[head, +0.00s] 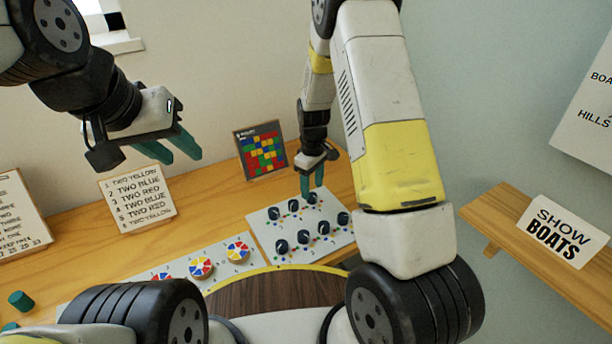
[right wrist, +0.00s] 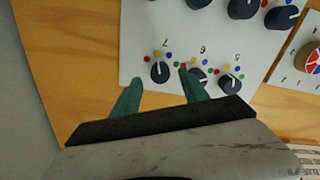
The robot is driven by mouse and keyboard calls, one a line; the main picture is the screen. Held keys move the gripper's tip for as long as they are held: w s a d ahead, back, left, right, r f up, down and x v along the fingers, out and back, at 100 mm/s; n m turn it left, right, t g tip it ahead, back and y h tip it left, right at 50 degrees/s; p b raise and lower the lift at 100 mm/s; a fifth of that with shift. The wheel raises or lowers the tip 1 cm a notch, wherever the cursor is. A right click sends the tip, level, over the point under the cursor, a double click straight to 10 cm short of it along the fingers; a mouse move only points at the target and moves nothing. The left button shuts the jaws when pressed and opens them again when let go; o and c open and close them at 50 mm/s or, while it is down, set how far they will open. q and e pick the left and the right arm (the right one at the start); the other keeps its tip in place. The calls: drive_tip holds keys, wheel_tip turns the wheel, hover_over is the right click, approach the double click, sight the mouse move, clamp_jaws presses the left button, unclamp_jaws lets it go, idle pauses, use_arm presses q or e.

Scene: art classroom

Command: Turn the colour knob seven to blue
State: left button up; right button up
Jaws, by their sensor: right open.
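Colour knob seven (right wrist: 160,72) is a small dark round knob with a white pointer line and coloured dots around it, under a printed 7 on a white panel (right wrist: 150,22). The pointer appears to face the dots at the top, but I cannot tell which colour. My right gripper (right wrist: 161,90) is open, its green fingers on either side of the knob; whether they touch it I cannot tell. In the head view my right gripper (head: 312,186) points down at the far edge of the panel (head: 262,232). My left gripper (head: 172,150) is open and empty, above the desk.
Knob six (right wrist: 197,77) is close to one right finger, with knob five (right wrist: 230,84) beyond. A panel with colour-wheel dials (head: 201,268) lies left of the knobs. A colour-grid board (head: 262,150) and a list card (head: 138,198) stand behind.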

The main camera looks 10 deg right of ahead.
sight(312, 195)
drive_tip(key=shift+f, duration=1.6)
clamp_jaws()
drive_tip(key=m, duration=0.3)
drive_tip(key=shift+m, duration=2.3)
